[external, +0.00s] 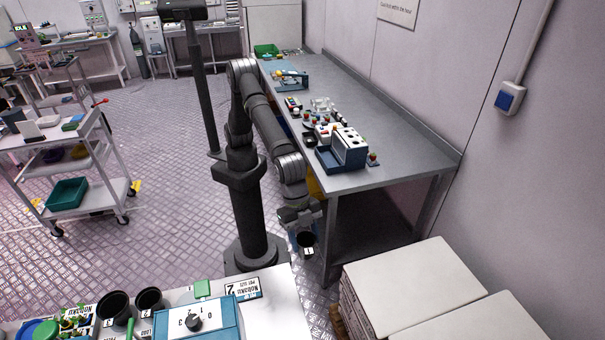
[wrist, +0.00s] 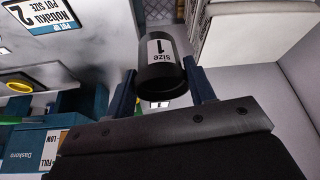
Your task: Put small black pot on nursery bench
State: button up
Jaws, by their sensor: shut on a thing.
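My gripper (external: 304,233) hangs low between the grey workbench and the front bench, clear of both. It is shut on a small black pot (external: 308,241) with a white label. In the wrist view the pot (wrist: 165,82) sits between the two blue fingers of my gripper (wrist: 161,78), and its label reads "size 1". The white front bench (external: 275,290), which carries pots and plants and looks like the nursery bench, lies left of and nearer the camera than the gripper. A pot-size sign with a 2 (external: 243,290) lies on it.
Two other black pots (external: 149,299) and a blue box with a dial (external: 205,323) stand on the front bench. The grey workbench (external: 405,150) holds a blue rack (external: 342,152). White stacked boxes (external: 415,285) stand at the right. The front bench's right end looks bare.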

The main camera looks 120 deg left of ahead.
jog(key=s+d+m+g+h, duration=0.1)
jog(key=s+d+m, duration=0.2)
jog(key=s+d, duration=0.7)
jog(key=s+d+m+g, duration=0.15)
jog(key=s+d, duration=0.35)
jog(key=s, duration=1.1)
jog(key=s+d+m+h, duration=0.1)
jog(key=s+d+m, duration=0.2)
jog(key=s+d, duration=0.7)
jog(key=shift+w+a+f, duration=0.35)
jog(key=shift+w+f, duration=1.2)
jog(key=shift+f, duration=0.35)
jog(key=shift+w+a+f, duration=0.35)
jog(key=shift+w+f, duration=1.15)
jog(key=shift+f, duration=0.35)
jog(key=shift+w+a+f, duration=0.35)
jog(key=shift+w+f, duration=1.2)
jog(key=shift+f, duration=0.35)
jog(key=o, duration=0.9)
jog(key=shift+f, duration=0.1)
jog(key=v, duration=1.2)
jog(key=shift+s+d, duration=0.1)
jog(key=shift+d, duration=0.05)
